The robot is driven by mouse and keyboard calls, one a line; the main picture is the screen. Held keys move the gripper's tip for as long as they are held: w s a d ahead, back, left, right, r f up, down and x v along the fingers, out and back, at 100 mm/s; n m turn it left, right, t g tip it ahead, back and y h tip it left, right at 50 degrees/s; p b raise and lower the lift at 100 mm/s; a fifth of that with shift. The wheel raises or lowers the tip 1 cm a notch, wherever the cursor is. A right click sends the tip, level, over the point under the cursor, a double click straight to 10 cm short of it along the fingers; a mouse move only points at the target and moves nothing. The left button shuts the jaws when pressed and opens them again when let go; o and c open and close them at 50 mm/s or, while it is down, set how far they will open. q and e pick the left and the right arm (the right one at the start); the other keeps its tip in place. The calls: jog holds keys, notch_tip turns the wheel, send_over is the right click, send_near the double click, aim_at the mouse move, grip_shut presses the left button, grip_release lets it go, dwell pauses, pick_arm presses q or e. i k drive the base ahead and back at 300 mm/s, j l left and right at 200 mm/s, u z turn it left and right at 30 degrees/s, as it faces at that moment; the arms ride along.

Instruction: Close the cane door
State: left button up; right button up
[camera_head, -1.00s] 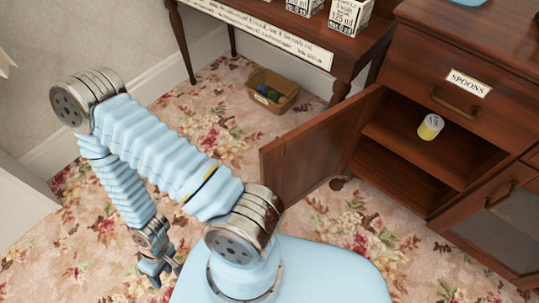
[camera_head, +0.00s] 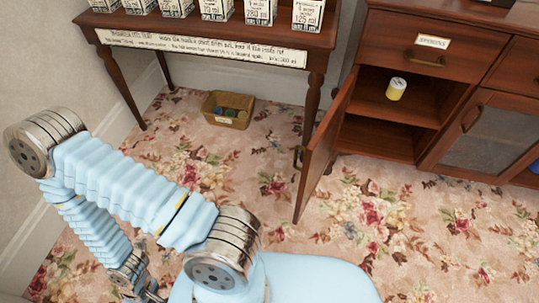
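A brown wooden cabinet door (camera_head: 322,152) stands open at the left side of the cabinet (camera_head: 394,139), swung out toward me. I see it nearly edge-on, with a small handle (camera_head: 298,156) on its left face. I cannot tell whether its panel is cane. The open compartment behind it has a shelf with a yellow and white can on it (camera_head: 396,89). My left arm is folded at the lower left, and its gripper (camera_head: 153,292) is at the bottom edge, partly cut off and well away from the door. My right gripper is out of view.
A wooden table (camera_head: 207,38) with a label strip and several cartons stands left of the cabinet. A small bin (camera_head: 227,109) sits on the floor under it. A closed door with a greyish panel (camera_head: 489,137) is at right. Flowered carpet in front is clear.

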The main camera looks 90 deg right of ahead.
aim_at(321, 149)
jog(key=i+z, duration=0.15)
jog(key=z, duration=0.25)
jog(key=i+l+z, duration=0.1)
jog(key=z, duration=0.3)
jog(key=i+z, duration=0.15)
jog(key=z, duration=0.25)
jog(key=i+j+z, duration=0.1)
jog(key=z, duration=0.3)
jog(key=i+j+z, duration=0.1)
jog(key=z, duration=0.3)
